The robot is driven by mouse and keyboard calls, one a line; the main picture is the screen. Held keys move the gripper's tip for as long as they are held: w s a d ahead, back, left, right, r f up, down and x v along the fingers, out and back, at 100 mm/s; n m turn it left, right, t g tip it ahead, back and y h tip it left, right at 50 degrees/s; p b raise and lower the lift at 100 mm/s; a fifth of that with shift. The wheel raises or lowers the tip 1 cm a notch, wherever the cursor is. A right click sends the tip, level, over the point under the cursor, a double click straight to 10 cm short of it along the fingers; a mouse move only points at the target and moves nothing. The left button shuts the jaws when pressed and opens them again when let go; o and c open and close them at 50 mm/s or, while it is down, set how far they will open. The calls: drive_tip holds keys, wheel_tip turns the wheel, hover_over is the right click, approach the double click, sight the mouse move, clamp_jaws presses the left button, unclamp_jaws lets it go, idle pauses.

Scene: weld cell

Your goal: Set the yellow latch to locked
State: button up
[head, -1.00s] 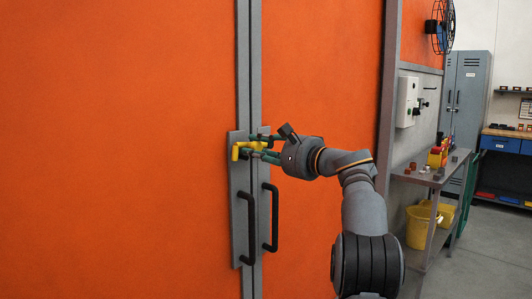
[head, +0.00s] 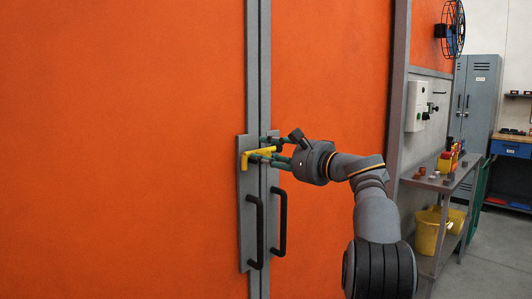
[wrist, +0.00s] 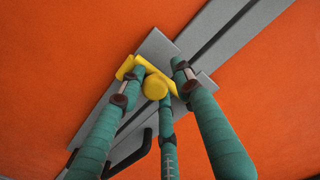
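The yellow latch (head: 258,156) sits on a grey plate (head: 245,215) at the seam of the orange doors. In the head view its bar runs nearly level, rising slightly to the right, with a short end turned down at the left. My gripper (head: 274,150) is at the latch from the right, its green fingers spread above and below the bar. In the wrist view the latch's round yellow hub (wrist: 155,88) lies among the three fingers, which stand apart. Fingertips partly cover the bar, and I cannot tell whether they touch it.
Two black door handles (head: 255,230) hang just below the latch. To the right stand a shelf (head: 440,183) with small items, yellow buckets (head: 428,232), a wall control box (head: 417,106) and a grey locker (head: 480,95). Floor at the far right is clear.

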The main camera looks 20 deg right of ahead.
drive_tip(key=v, duration=1.1)
drive_tip(key=shift+s, duration=0.25)
drive_tip(key=shift+d, duration=0.1)
drive_tip(key=x, duration=1.1)
drive_tip(key=shift+w, duration=0.3)
drive_tip(key=shift+w+a+r, duration=0.1)
drive_tip(key=shift+w+a, duration=0.1)
drive_tip(key=shift+w, duration=0.05)
drive_tip(key=shift+d+r+p, duration=0.1)
drive_tip(key=shift+r+p, duration=0.05)
drive_tip(key=shift+p, duration=0.25)
drive_tip(key=shift+m, duration=0.3)
